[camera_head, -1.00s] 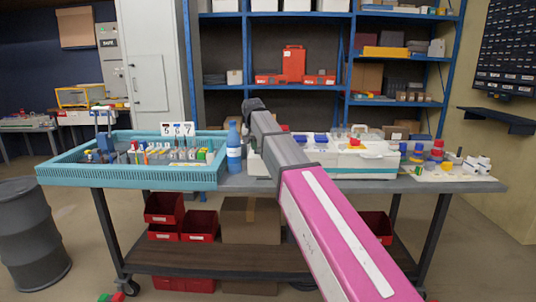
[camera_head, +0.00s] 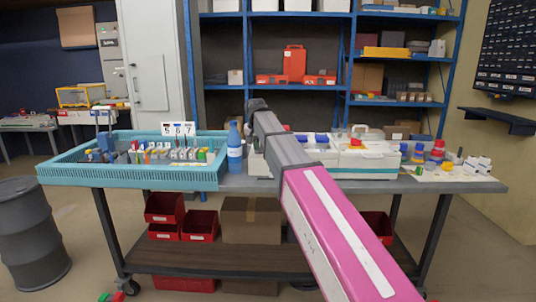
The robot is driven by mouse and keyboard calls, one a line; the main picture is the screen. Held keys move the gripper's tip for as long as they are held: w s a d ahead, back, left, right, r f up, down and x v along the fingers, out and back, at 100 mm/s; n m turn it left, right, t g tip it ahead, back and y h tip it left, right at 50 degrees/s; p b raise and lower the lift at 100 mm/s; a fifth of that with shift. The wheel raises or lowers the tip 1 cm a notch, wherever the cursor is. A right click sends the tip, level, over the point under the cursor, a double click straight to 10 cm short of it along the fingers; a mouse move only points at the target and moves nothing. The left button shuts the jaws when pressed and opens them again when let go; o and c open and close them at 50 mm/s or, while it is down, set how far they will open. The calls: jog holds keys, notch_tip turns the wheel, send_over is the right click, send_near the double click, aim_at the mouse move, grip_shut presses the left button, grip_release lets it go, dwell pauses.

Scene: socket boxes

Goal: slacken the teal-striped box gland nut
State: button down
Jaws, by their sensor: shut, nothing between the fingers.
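A white box with a teal stripe along its lower front (camera_head: 372,170) stands on the workbench, right of my arm. A red part (camera_head: 358,142) and a pale handle-like shape show on its top. Blue-topped parts sit at its left end, partly behind my arm. I cannot make out which part is the gland nut. My pink and grey arm reaches forward over the bench, and its dark far joint rises left of the box. My gripper's fingers do not show; the arm hides that area.
A blue bottle (camera_head: 234,148) stands close left of my arm. A teal tray (camera_head: 130,179) of small parts and number cards fills the bench's left. A board (camera_head: 448,172) with red, blue and yellow pieces lies at the right. Red bins and a cardboard box (camera_head: 250,219) sit below.

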jog(key=shift+s+d+f, duration=0.1)
jog(key=shift+d+f, duration=0.15)
jog(key=shift+d, duration=0.35)
jog(key=shift+s+d+f, duration=0.1)
jog(key=shift+d+f, duration=0.15)
jog(key=shift+d, duration=0.45)
jog(key=shift+w+d, duration=0.1)
jog(key=shift+w, duration=0.15)
jog(key=shift+s, duration=0.1)
jog(key=shift+s+d, duration=0.1)
jog(key=shift+s, duration=0.15)
jog(key=shift+w+r, duration=0.15)
jog(key=shift+r, duration=0.4)
jog(key=r, duration=0.5)
jog(key=shift+a+r, duration=0.15)
jog(key=shift+a, duration=0.05)
